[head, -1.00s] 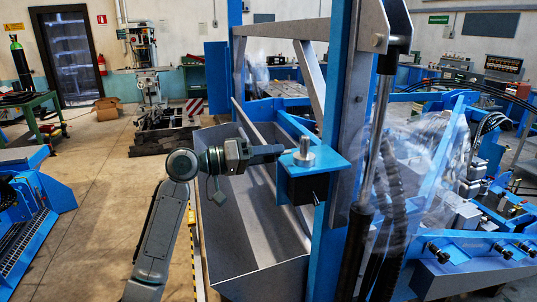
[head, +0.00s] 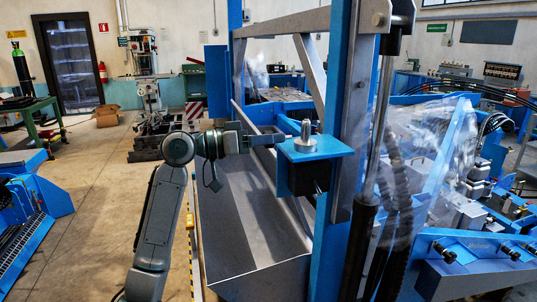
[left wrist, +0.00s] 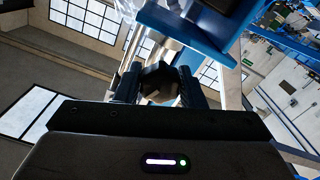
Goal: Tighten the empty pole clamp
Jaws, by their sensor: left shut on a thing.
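The pole clamp (head: 314,150) is a blue bracket with a dark block under its top plate, fixed to a blue upright post. A short metal stud (head: 305,136) stands up on the plate. My left gripper (head: 276,139) reaches in from the left, against the clamp's left side. In the left wrist view, a dark lobed knob (left wrist: 160,84) sits between the fingers of my left gripper (left wrist: 164,80), which is shut on it. A blue part and a shiny metal rod show just beyond the knob. The knob is hidden in the head view. My right gripper is not in view.
A grey metal trough (head: 250,230) lies below my left arm. The blue post (head: 345,110) and a black-and-silver cylinder (head: 370,170) stand right of the clamp. Clear plastic sheeting (head: 425,150) hangs further right. The floor at left is open.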

